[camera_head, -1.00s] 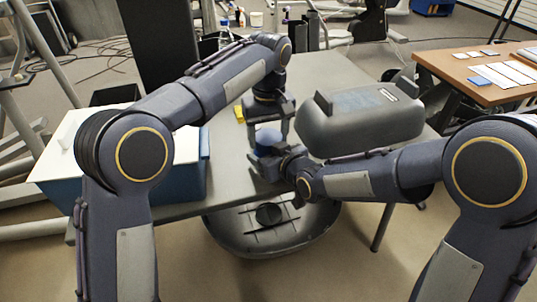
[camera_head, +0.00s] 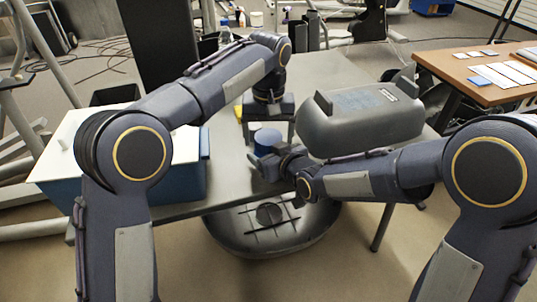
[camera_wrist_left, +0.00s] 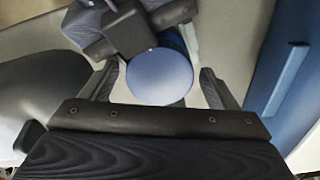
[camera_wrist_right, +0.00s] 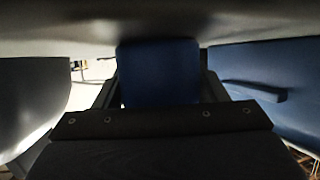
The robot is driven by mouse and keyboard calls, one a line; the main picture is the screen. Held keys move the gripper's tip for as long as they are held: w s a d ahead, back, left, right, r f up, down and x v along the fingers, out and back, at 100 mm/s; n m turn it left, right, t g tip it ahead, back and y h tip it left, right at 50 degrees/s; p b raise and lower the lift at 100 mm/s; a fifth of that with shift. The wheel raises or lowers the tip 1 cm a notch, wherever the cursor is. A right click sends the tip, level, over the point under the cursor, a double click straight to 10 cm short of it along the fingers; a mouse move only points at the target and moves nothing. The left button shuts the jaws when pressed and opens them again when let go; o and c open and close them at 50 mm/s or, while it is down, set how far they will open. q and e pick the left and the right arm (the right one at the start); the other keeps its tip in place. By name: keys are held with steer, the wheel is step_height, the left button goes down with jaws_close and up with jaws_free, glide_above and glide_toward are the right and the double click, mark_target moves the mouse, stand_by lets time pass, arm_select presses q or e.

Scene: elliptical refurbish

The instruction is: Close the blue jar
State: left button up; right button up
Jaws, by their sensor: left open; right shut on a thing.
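The blue jar (camera_head: 267,139) stands upright near the front edge of the grey table. Its round, lighter blue top (camera_wrist_left: 160,78) shows from above in the left wrist view and looks like a lid seated on it; whether it is fully tight I cannot tell. My left gripper (camera_head: 267,127) is open above the jar, pointing down, with a finger on either side of the top and gaps to both. My right gripper (camera_head: 268,163) is shut on the jar's body from the front right. The jar's blue side (camera_wrist_right: 158,72) shows between its fingers in the right wrist view.
A large grey case (camera_head: 362,122) stands close on the right. A blue box with a white lid (camera_head: 185,178) is on the left. A small yellow thing (camera_head: 238,110) lies behind my left gripper. A brown desk (camera_head: 460,68) with papers is at the right.

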arm_select(q)
steer(key=shift+r, duration=2.25)
steer(key=shift+c, duration=0.4)
steer(key=shift+r+n, duration=0.85)
steer(key=shift+n, duration=0.15)
steer(key=shift+r+n, duration=0.7)
steer(key=shift+r, duration=0.2)
steer(key=shift+f, duration=0.15)
steer(key=shift+f, duration=3.9)
